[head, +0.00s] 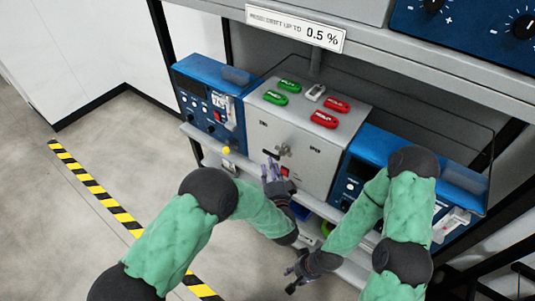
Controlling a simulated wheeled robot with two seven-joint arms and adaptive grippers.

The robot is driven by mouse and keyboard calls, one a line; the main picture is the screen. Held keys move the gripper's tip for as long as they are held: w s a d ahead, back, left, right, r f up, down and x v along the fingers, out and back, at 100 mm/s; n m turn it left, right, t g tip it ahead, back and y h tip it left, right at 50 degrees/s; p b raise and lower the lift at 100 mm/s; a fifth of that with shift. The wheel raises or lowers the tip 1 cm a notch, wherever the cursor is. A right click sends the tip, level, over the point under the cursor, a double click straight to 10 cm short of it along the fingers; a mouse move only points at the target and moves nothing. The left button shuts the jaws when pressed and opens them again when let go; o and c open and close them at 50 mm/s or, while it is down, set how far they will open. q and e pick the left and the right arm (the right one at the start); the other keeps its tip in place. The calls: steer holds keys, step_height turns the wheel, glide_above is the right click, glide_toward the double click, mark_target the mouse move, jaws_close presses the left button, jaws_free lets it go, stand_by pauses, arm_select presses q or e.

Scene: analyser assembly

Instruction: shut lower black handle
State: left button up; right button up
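The grey box (258,129) stands on the shelf with a small metal knob (284,150) and a short dark bar on its front face. I cannot make out for certain which part is the lower black handle; the lower front is partly hidden by my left gripper.
A blue device (196,75) stands left of the box and another blue device (371,143) right of it, partly behind my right arm. Green tags (289,86) and red tags (324,119) lie on the box. Floor at left is clear beyond the striped tape (98,190).

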mark_target(268, 154)
arm_select(q)
steer(key=w, duration=0.4)
steer(key=w+a+b, duration=0.1)
steer(key=w, duration=0.1)
steer(key=shift+w, duration=0.35)
jaws_close()
